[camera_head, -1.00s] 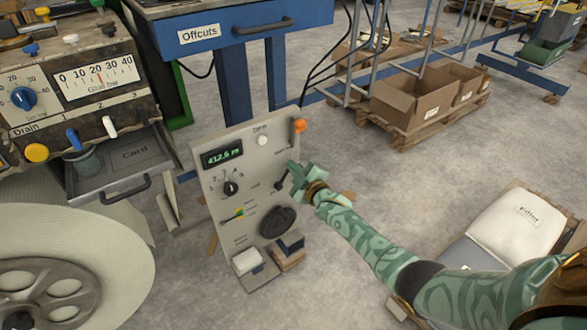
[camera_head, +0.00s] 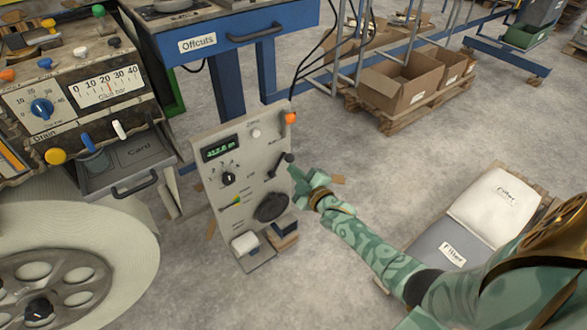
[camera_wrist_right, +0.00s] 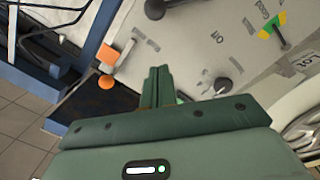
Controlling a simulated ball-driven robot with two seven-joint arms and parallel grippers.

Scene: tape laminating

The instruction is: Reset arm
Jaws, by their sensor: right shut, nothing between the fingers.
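A grey upright panel (camera_head: 205,172) stands left of centre in the head view. On its right side is a lever with a black ball end (camera_head: 288,157), tilted up to the right; its label is too small to read. What looks like the same lever shows at the top of the right wrist view (camera_wrist_right: 155,8). My right gripper (camera_head: 297,177) is shut and empty, just right of and below the lever's ball. Its green fingers (camera_wrist_right: 160,77) show together in the wrist view, in front of the panel face. I cannot tell whether they touch the lever. My left gripper is not in view.
The panel also carries an orange knob (camera_head: 290,118), a selector knob (camera_head: 228,178), a black handwheel (camera_head: 271,207) and a lit display (camera_head: 219,148). A large roll (camera_head: 125,240) stands left, a blue Offcuts bench (camera_head: 235,45) behind. Floor right of the panel is mostly clear.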

